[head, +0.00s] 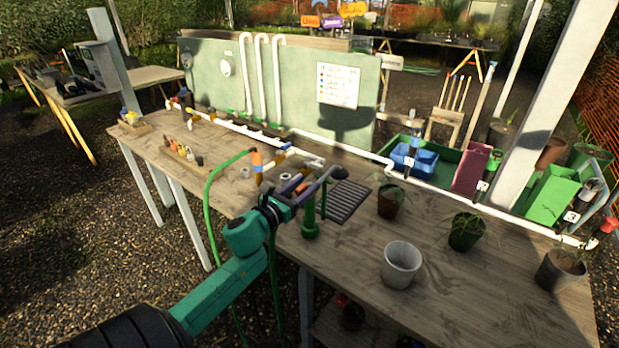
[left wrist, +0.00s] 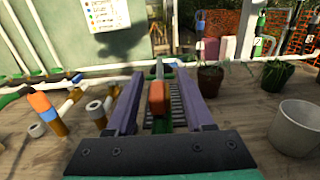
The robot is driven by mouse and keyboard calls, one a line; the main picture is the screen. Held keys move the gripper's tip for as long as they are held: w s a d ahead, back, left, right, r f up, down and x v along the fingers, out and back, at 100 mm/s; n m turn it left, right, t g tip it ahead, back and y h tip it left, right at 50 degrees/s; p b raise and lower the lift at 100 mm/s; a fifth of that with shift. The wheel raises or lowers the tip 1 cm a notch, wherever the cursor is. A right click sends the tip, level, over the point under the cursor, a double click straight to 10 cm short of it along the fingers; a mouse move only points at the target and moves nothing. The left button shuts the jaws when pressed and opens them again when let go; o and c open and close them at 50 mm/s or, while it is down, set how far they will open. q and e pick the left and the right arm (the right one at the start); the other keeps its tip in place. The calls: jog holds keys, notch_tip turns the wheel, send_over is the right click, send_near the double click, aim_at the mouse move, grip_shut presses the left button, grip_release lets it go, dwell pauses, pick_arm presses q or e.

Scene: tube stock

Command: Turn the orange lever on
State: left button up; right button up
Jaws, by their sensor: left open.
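The orange lever (left wrist: 157,97) stands between the two purple fingers of my left gripper (left wrist: 160,76) in the left wrist view. The fingers are apart, with visible gaps on both sides of the lever. A green standpipe (head: 309,214) rises from the bench under the gripper in the head view. There my left gripper (head: 320,174) hides most of the lever and the top of the standpipe. My right gripper is in neither view.
A black drain grate (head: 348,200) lies just beyond the gripper. Pipes with orange and blue fittings (head: 257,160) stand to the left. A white pot (head: 401,264) and potted plants (head: 466,232) stand to the right. The bench front (head: 350,260) is clear.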

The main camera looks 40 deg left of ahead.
pick_arm(q)
jog(key=shift+w+a, duration=0.1)
jog(key=shift+w, duration=0.6)
jog(key=shift+w+a+f, duration=0.15)
jog(key=shift+w, duration=0.3)
grip_shut()
